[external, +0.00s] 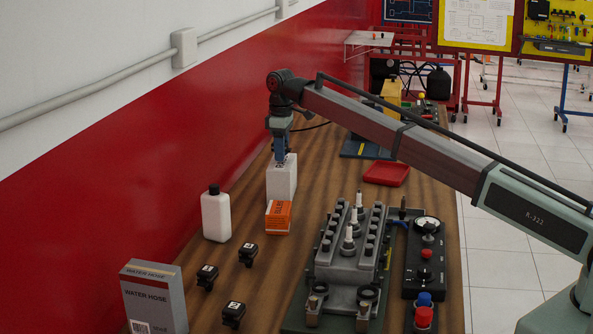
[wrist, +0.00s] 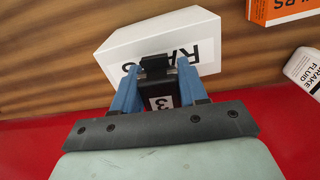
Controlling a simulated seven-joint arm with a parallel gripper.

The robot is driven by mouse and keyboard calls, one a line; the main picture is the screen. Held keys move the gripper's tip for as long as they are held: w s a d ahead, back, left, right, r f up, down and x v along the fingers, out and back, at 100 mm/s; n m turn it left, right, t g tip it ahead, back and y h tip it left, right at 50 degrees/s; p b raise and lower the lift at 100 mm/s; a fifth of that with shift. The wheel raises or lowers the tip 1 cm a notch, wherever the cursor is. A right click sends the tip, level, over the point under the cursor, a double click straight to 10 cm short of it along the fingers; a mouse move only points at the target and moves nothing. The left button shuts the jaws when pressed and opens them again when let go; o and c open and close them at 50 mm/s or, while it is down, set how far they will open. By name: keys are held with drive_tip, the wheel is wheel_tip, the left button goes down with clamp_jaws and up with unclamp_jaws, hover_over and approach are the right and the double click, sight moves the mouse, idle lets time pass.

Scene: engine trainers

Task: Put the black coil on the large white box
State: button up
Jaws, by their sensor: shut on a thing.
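My gripper (external: 280,156) points down at the large white box (external: 282,184) on the wooden table. In the wrist view, its two blue fingers (wrist: 160,82) are shut on a black coil (wrist: 157,92) with a white label reading 3. The white box (wrist: 150,42) shows behind the coil, with large black letters partly hidden by the fingers. The coil is over the box; I cannot tell whether it touches the top. In the external view the held coil is mostly hidden by the fingers.
Several similar black coils (external: 248,253) stand nearer the camera. An orange box (external: 278,217) and a white bottle (external: 216,215) stand close to the white box. A grey engine block (external: 350,245) is to the right, and a red tray (external: 387,173) lies behind. The red wall is at left.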

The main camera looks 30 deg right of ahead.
drive_tip(key=shift+f, duration=0.25)
drive_tip(key=o, duration=1.1)
drive_tip(key=shift+o, duration=0.2)
wheel_tip(320, 180, up, 12)
drive_tip(key=shift+r, duration=0.2)
